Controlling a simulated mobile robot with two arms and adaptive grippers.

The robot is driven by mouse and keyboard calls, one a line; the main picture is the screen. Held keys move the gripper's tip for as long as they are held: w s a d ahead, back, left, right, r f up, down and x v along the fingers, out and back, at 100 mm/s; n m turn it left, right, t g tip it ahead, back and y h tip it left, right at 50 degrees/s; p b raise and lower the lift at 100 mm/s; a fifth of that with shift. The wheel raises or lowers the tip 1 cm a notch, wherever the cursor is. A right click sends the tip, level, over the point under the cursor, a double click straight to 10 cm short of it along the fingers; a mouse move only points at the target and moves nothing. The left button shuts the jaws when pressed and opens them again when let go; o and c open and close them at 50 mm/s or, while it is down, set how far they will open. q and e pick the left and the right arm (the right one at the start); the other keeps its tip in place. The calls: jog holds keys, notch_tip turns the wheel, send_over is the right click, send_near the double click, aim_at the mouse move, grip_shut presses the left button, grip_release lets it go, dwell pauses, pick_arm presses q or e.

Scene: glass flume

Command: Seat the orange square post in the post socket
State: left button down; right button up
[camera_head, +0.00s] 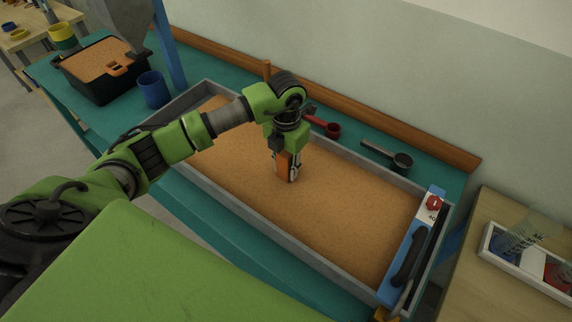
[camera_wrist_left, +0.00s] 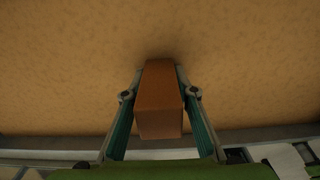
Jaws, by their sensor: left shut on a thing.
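The orange square post (camera_head: 282,166) is held upright by my left gripper (camera_head: 288,172) over the middle of the sand in the long grey tray. In the left wrist view the post (camera_wrist_left: 160,112) sits between the two fingers of my left gripper (camera_wrist_left: 160,95), which is shut on it. A dark shadow lies on the sand at the post's far end; I cannot tell whether the post touches the sand or stands in anything. I cannot make out the post socket in either view. My right gripper is not in view.
The grey sand tray (camera_head: 225,201) stands on a teal bench. A blue cup (camera_head: 153,90) and black sand bin (camera_head: 97,88) stand left.

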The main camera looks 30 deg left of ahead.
pick_arm(q)
jog(key=c, duration=2)
grip_release()
jog(key=shift+f, duration=0.15)
jog(key=shift+c, duration=0.2)
jog(key=o, duration=0.4)
jog(key=shift+r, duration=0.35)
notch_tip(320, 180, up, 11)
jog(key=b, duration=0.3)
jog(key=shift+f, duration=0.2)
jog(key=shift+r, duration=0.55)
